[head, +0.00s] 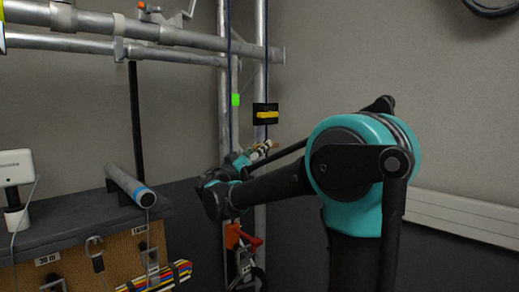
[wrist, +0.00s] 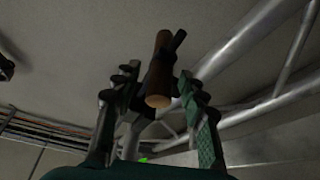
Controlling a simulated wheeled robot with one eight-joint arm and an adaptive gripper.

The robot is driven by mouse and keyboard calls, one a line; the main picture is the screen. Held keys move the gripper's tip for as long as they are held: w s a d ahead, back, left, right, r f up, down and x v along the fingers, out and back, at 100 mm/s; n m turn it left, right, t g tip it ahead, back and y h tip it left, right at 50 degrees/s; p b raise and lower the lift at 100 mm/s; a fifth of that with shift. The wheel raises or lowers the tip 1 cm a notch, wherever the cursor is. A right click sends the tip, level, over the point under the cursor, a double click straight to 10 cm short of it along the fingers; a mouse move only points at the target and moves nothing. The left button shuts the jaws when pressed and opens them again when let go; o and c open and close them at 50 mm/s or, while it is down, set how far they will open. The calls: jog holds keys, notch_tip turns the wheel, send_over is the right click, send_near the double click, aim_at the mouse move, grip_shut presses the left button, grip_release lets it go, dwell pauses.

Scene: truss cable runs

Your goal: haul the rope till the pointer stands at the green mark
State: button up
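In the head view the green mark (head: 236,99) sits on the left upright of the truss. A yellow pointer (head: 267,115) on a black block is to its right and a little lower. Dark rope lines (head: 229,60) run down along the uprights. My gripper (wrist: 158,78) has its fingers apart. A brown wooden handle (wrist: 160,85) with a pale round end and a black fitting lies between the fingertips; gaps seem to show on both sides. In the head view my gripper is small and partly hidden by my arm, near the truss below the pointer.
The truss (head: 170,35) has horizontal tubes at upper left. A dark bench (head: 75,228) at left carries a grey tube (head: 130,186) and a white device (head: 15,168). Red-orange hardware (head: 240,238) is low on the truss. Bare wall is at right.

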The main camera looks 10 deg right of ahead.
grip_shut()
